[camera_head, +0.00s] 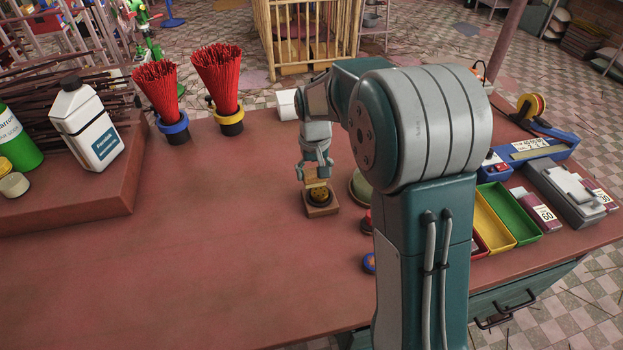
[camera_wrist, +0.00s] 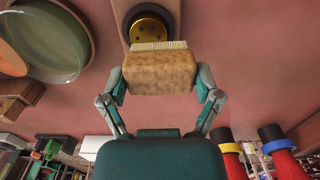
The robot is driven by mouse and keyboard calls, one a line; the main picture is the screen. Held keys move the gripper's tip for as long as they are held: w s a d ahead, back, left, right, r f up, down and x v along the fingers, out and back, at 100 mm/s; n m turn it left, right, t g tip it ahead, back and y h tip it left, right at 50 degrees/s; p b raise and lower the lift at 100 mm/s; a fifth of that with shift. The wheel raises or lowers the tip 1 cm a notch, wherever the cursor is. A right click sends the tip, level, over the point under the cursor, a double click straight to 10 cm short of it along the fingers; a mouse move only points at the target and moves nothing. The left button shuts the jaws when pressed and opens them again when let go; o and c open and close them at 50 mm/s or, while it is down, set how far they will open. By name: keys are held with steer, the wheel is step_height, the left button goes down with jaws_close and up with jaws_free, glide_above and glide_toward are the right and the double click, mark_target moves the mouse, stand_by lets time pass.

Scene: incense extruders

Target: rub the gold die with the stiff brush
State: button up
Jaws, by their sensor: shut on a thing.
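My gripper (camera_head: 317,172) is shut on a wooden brush (camera_wrist: 162,74) with short pale bristles, seen large in the wrist view. In the head view the brush (camera_head: 315,186) shows small between the fingers. The gold die (camera_wrist: 149,32) sits in a dark round ring on a wooden block (camera_wrist: 120,12). In the head view the die (camera_head: 320,195) is just below the brush, on its block (camera_head: 322,211). In the wrist view the bristle edge lies at the die's near side. I cannot tell whether the bristles touch it.
A green dish (camera_wrist: 45,35) stands beside the block, partly behind my arm in the head view. A blue-rimmed round item (camera_head: 369,263) lies nearer. Bundles of red sticks (camera_head: 218,75) stand in cups at the back. Coloured trays (camera_head: 513,222) are at right.

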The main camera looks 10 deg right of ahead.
steer(key=shift+a+r, duration=0.1)
steer(key=shift+r, duration=0.75)
steer(key=shift+a+r, duration=0.25)
steer(key=shift+r, duration=0.3)
steer(key=shift+a+r, duration=0.2)
steer(key=shift+r, duration=0.5)
steer(key=shift+d, duration=0.35)
steer(key=shift+a, duration=0.2)
